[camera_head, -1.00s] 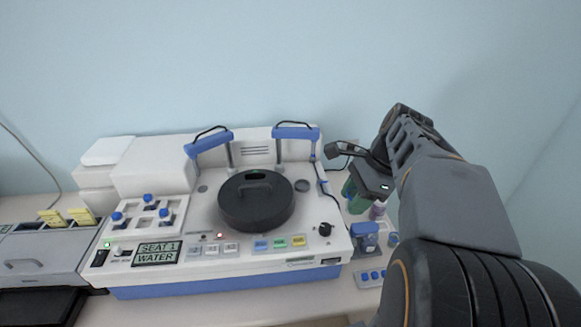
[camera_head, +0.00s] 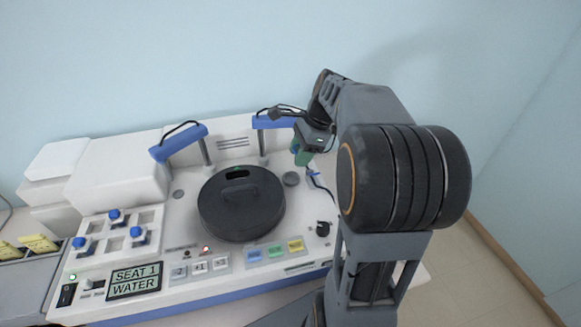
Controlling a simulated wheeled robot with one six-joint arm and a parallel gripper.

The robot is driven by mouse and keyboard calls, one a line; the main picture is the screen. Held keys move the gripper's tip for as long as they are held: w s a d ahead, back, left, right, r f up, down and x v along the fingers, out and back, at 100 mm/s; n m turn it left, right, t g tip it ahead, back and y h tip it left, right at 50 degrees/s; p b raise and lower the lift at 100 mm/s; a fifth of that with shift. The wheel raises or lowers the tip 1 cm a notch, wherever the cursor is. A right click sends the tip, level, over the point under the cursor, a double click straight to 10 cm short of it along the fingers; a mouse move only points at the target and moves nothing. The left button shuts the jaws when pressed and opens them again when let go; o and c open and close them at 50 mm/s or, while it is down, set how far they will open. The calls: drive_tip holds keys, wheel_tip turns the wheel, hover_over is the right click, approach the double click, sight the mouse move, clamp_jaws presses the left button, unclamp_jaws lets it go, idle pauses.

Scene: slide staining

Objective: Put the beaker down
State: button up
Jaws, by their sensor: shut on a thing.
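The beaker (camera_head: 302,156) shows as a small green shape under my gripper (camera_head: 304,146), at the right rear of the white staining machine (camera_head: 170,262). My gripper is shut on it and holds it beside the right blue-topped post. My arm and gripper hide much of the beaker. I cannot tell whether its base touches anything. A blue patch shows next to the fingers.
A round black lid (camera_head: 242,212) sits on the machine's top. Two blue-topped posts (camera_head: 180,142) stand behind it. A dark knob (camera_head: 323,229) is near the front right corner. My arm hides the bench right of the machine.

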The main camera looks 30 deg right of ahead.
drive_tip(key=w+f, duration=0.2)
drive_tip(key=f, duration=0.1)
drive_tip(key=w+f, duration=0.2)
drive_tip(key=shift+a, duration=0.25)
drive_tip(key=shift+w+f, duration=0.15)
drive_tip(key=shift+f, duration=1.65)
drive_tip(key=shift+f+b, duration=0.4)
drive_tip(key=shift+b, duration=0.05)
drive_tip(key=o, duration=0.9)
